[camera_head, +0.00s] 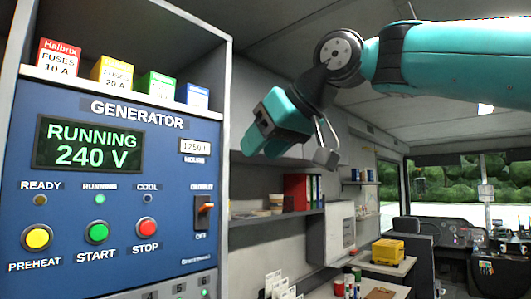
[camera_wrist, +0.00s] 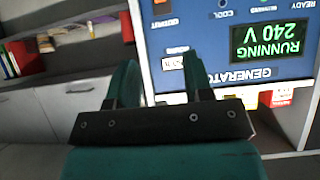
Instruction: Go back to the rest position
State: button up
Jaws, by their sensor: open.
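My gripper (camera_head: 262,135) hangs in the air to the right of the generator panel (camera_head: 120,255); nothing shows in it. In the wrist view, my gripper (camera_wrist: 158,68) shows two teal fingers standing apart with an empty gap between them. The panel (camera_wrist: 220,60) appears upside down there, beyond the fingers. Its display (camera_head: 88,145) reads RUNNING 240 V, and the green lamp under RUNNING is lit. The output switch (camera_head: 203,212) sits at the panel's right side. My teal arm comes in from the upper right.
Fuse boxes in red (camera_head: 58,58), yellow (camera_head: 112,74), green (camera_head: 158,86) and blue (camera_head: 197,97) stand on the ledge above the panel. Wall shelves hold red binders (camera_head: 298,190). A yellow case (camera_head: 388,251) lies farther back. Open air surrounds my gripper.

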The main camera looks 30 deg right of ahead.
jog(key=shift+s+r, duration=0.1)
dwell(0.5)
jog(key=s+a+f+n+g+y+b, duration=0.1)
jog(key=s+a+f+g+b, duration=0.15)
jog(key=f, duration=0.85)
jog(key=s+a+f+n+g+b, duration=0.1)
jog(key=a+f+g+b, duration=0.2)
jog(key=f, duration=0.8)
jog(key=s+a+f+g, duration=0.1)
jog(key=s+f+g, duration=0.1)
jog(key=s+f, duration=0.5)
jog(key=s+a+f+n+g+b, duration=0.1)
jog(key=s+f, duration=0.5)
jog(key=f, duration=0.7)
jog(key=shift+s+a+f+g, duration=0.4)
jog(key=shift+a+g, duration=0.35)
jog(key=shift+g, duration=0.3)
jog(key=shift+n, duration=0.3)
jog(key=shift+c, duration=0.4)
